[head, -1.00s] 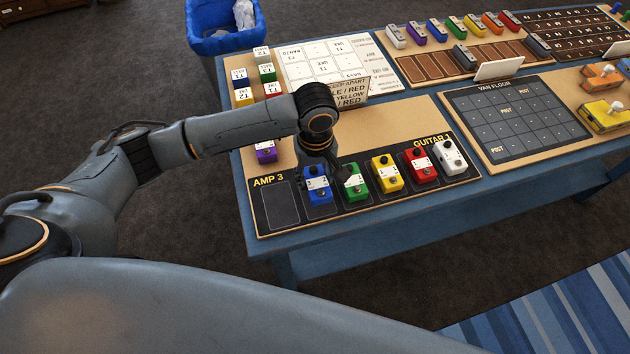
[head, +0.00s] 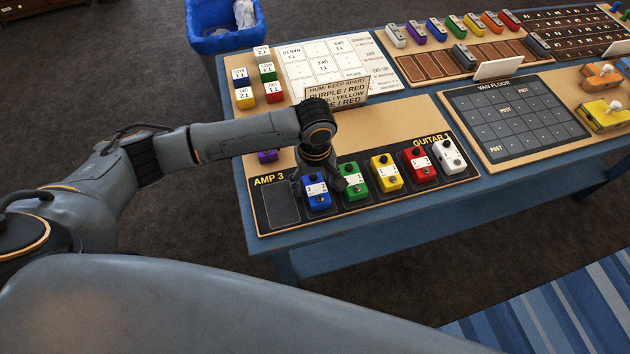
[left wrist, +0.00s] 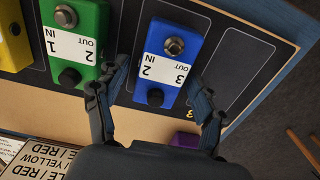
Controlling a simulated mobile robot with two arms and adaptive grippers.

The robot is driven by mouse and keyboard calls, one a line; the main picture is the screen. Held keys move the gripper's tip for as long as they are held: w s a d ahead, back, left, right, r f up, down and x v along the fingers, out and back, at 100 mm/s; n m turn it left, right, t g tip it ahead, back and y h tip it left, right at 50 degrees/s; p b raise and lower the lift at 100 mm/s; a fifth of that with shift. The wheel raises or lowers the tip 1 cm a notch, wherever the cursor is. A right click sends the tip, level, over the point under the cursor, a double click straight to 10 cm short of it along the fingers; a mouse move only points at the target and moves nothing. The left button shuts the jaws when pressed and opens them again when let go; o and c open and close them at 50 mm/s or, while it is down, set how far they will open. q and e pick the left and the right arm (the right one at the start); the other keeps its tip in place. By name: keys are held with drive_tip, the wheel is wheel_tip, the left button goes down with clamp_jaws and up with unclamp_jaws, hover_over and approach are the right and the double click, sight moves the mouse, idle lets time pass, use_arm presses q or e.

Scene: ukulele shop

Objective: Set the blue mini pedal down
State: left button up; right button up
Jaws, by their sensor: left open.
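The blue mini pedal (head: 317,197) stands upright on the black pedalboard (head: 281,205), in the slot right of the empty one by the AMP 3 label. In the left wrist view the blue pedal (left wrist: 168,62) shows its white label and knobs. My left gripper (head: 325,182) is open over it. In the left wrist view its fingers (left wrist: 158,84) are spread on either side of the pedal, with visible gaps. The green pedal (head: 355,181) is the neighbour on the right; the left finger lies between the two. My right gripper is not in view.
Yellow (head: 387,173), red (head: 420,165) and white (head: 449,156) pedals continue the row. A purple pedal (head: 267,156) sits behind, partly hidden by my arm. A sign (head: 337,94) stands behind the gripper. The slot under AMP 3 is free.

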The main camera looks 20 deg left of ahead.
sight(315, 184)
use_arm(q)
wheel_tip(315, 184, up, 12)
drive_tip(key=shift+r+b, duration=0.15)
drive_tip(key=shift+b, duration=0.3)
